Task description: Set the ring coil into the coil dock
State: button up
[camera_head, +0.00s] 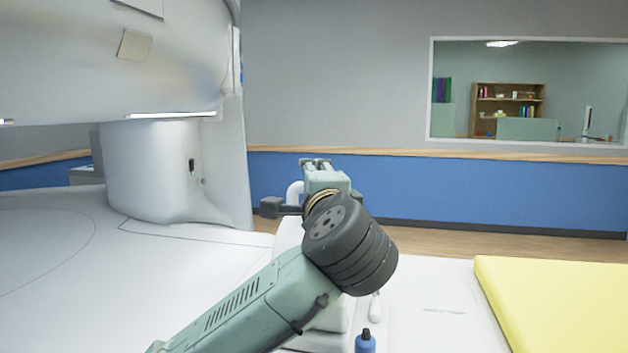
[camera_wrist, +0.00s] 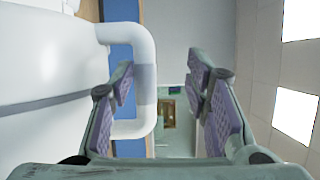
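My gripper (camera_wrist: 160,72) is open in the wrist view, its two purple-padded fingers apart. A white curved tube with a grey band (camera_wrist: 144,78) stands beyond and partly between the fingers, nearer the left one. It is not visibly gripped. This tube (camera_head: 294,190) also shows just left of my gripper (camera_head: 315,163) in the head view, mostly hidden behind it. It may be the ring coil, but I cannot tell for sure. I cannot make out the coil dock.
The large white open magnet (camera_head: 160,170) fills the left. A yellow pad (camera_head: 560,300) lies at the right. A blue-bodied bottle (camera_head: 365,343) and a small white item (camera_head: 375,307) are near my arm. A blue-and-grey wall (camera_head: 430,185) with a window is behind.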

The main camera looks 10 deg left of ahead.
jog(key=v, duration=0.5)
jog(key=shift+s+d+f, duration=0.1)
jog(key=shift+s+f, duration=0.1)
jog(key=shift+f, duration=0.1)
jog(key=shift+s+d+r, duration=0.15)
jog(key=shift+s+d, duration=0.3)
jog(key=shift+s, duration=0.3)
jog(key=shift+a+r, duration=0.1)
jog(key=shift+s, duration=0.1)
